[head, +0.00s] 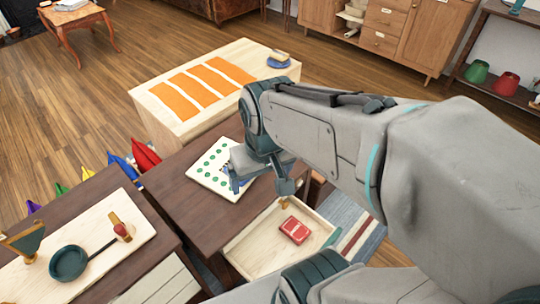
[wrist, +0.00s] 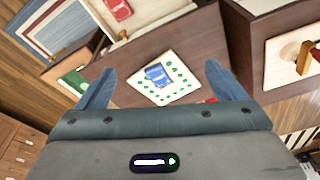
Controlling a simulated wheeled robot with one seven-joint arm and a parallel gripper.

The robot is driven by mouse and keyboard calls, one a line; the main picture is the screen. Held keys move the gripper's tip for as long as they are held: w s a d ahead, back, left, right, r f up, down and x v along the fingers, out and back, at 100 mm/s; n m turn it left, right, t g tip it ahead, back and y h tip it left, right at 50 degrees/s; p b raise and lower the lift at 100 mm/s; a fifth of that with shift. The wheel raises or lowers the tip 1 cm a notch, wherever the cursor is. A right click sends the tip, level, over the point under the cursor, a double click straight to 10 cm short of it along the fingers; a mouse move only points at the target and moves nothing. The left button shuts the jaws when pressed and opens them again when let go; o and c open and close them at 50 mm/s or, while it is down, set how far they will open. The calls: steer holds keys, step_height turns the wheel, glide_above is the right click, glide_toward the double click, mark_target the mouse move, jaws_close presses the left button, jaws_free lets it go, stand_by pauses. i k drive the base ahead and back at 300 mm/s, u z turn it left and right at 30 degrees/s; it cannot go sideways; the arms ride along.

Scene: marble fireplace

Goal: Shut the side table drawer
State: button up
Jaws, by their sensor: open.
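The side table (head: 188,212) is dark brown, and its light wooden drawer (head: 255,262) is pulled out toward the lower right. A red box (head: 295,230) lies inside the drawer. In the wrist view, the open drawer (wrist: 168,10) shows at the top edge with the red box (wrist: 117,9) in it. My gripper (head: 262,183) is above the tabletop, behind the drawer opening. In the wrist view, the fingers of my gripper (wrist: 158,70) are spread wide with nothing held between them. My arm hides part of the drawer's front end.
A white board with green dots (head: 207,172) lies on the side table, with a blue pack (wrist: 158,76) on it. A pale table with orange strips (head: 205,82) stands behind. A dark table (head: 95,200) with a tray and pan stands left. A striped rug (head: 358,240) lies beyond the drawer.

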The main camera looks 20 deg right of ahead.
mark_target(265, 250)
steer(key=u, duration=0.65)
steer(key=k, duration=0.7)
steer(key=z, duration=1.95)
steer(key=k, duration=0.25)
steer(key=u, duration=0.85)
